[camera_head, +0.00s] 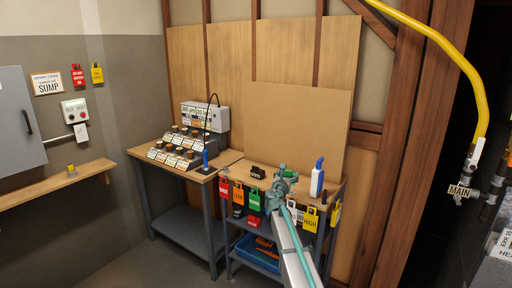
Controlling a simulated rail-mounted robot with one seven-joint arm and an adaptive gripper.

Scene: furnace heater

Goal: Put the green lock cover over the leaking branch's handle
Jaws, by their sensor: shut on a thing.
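My gripper (281,178) is over the right part of the small workbench top, at the end of my pale arm. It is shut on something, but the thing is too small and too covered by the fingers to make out. A teal-green patch shows beside the fingers; I cannot tell whether it is the green lock cover. A green tag (254,200) hangs on the bench's front edge, left of my gripper. At the right edge, a valve with a MAIN label (459,191) sits below a yellow hose. I cannot make out a leaking branch or its handle.
The workbench (232,174) also bears a small black block (257,172) and a white bottle with a blue top (318,178). Red, orange and yellow tags hang along its front. A taller bench with stepped jars (180,146) stands left. A wooden post (410,130) separates benches and pipes.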

